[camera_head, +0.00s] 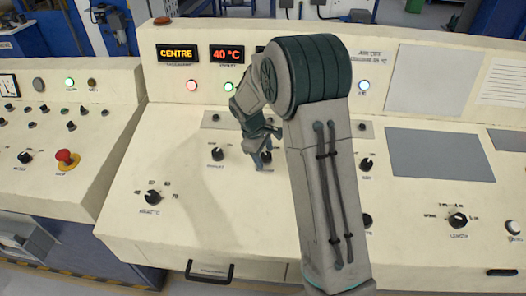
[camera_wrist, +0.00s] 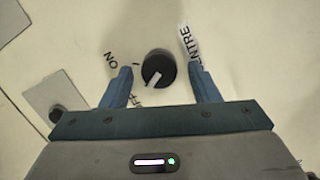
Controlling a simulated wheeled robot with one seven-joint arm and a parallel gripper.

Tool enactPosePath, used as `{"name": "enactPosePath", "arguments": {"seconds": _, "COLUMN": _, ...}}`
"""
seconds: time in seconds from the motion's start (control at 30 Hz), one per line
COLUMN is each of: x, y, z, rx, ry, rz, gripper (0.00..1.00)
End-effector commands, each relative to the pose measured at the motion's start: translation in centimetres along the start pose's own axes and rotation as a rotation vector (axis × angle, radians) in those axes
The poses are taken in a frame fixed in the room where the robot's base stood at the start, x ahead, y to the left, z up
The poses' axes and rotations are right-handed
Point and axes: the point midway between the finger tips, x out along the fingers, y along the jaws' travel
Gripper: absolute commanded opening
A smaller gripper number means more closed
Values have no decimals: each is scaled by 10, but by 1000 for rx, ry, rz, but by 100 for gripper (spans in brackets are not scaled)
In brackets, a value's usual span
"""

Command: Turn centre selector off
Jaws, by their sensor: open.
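The centre selector is a black round knob (camera_wrist: 158,68) with a white pointer line, on the cream panel. In the wrist view an ON label (camera_wrist: 112,60) is at its left, a partly hidden OFF label (camera_wrist: 134,97) is at its lower left, and a CENTRE label (camera_wrist: 190,42) is at its right. The pointer line aims down-left, toward the OFF label. My gripper (camera_wrist: 159,70) is open, with one blue finger on each side of the knob and a visible gap to each. In the head view my gripper (camera_head: 264,160) is low at the panel, partly covering the knob's surroundings.
A 40 °C display (camera_head: 227,54) stands above a green lamp (camera_head: 228,87). Other knobs are nearby, including a left one (camera_head: 218,153) and a temperature knob (camera_head: 152,197). A red mushroom button (camera_head: 67,157) is at far left.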

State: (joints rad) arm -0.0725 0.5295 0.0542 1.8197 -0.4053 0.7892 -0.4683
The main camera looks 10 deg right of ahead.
Motion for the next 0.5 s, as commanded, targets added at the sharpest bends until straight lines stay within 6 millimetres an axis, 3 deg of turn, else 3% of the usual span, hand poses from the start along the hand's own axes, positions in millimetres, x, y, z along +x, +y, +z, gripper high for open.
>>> {"name": "enactPosePath", "arguments": {"seconds": 0.17, "x": -12, "y": 0, "z": -1, "rx": 1, "ry": 3, "rz": 2, "gripper": 55}}
{"name": "enactPosePath", "arguments": {"seconds": 0.5, "x": -86, "y": 0, "z": -1, "rx": 0, "ry": 4, "rz": 4, "gripper": 55}}
